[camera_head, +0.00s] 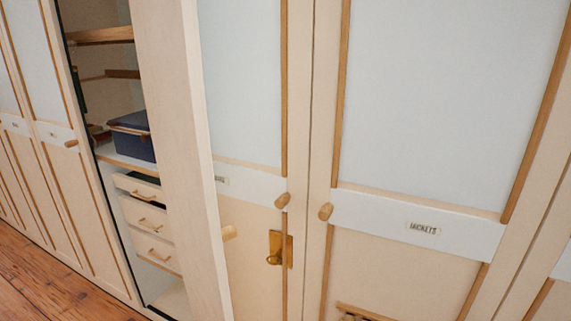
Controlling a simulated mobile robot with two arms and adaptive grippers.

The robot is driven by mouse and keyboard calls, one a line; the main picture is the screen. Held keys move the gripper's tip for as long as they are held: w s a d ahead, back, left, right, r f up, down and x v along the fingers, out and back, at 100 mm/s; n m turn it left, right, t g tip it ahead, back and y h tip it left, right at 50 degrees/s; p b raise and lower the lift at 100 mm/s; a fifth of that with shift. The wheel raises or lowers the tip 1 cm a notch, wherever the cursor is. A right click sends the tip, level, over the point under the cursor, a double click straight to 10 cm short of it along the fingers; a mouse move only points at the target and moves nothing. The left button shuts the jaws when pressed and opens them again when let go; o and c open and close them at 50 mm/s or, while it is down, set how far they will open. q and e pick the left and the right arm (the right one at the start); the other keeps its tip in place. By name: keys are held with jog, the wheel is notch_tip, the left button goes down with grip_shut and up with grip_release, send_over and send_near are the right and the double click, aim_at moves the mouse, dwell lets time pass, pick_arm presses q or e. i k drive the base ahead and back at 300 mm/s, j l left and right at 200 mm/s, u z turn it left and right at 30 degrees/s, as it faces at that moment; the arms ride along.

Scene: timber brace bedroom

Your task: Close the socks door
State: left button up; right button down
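A pale timber wardrobe door (180,150) stands swung open, seen nearly edge-on. Its label is not visible, so I cannot read whether it is the socks door. A wooden knob (229,233) sticks out to the right of its edge. Left of it the open compartment shows a shelf (105,36), a dark blue box (133,137) and several drawers (143,216) with wooden handles. The open door hides the right part of the compartment. Neither of my grippers is in view.
A shut door labelled JACKETS (422,228) is at right. Another shut door (245,85) beside it has a knob (283,201), a brass fitting (279,249) and a partly hidden label. More shut doors (55,134) stand at left. Bare plank floor (50,290) shows lower left.

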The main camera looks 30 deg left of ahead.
aim_at(166, 33)
jog(key=i+l+u, duration=0.15)
jog(key=u, duration=0.3)
jog(key=i+l+u, duration=0.1)
jog(key=l+u, duration=0.2)
jog(key=u, duration=0.15)
jog(key=i+l+u, duration=0.1)
jog(key=l+u, duration=0.2)
jog(key=u, duration=0.15)
jog(key=l+u, duration=0.65)
jog(key=u, duration=0.25)
jog(key=l+u, duration=0.3)
jog(key=l, duration=0.3)
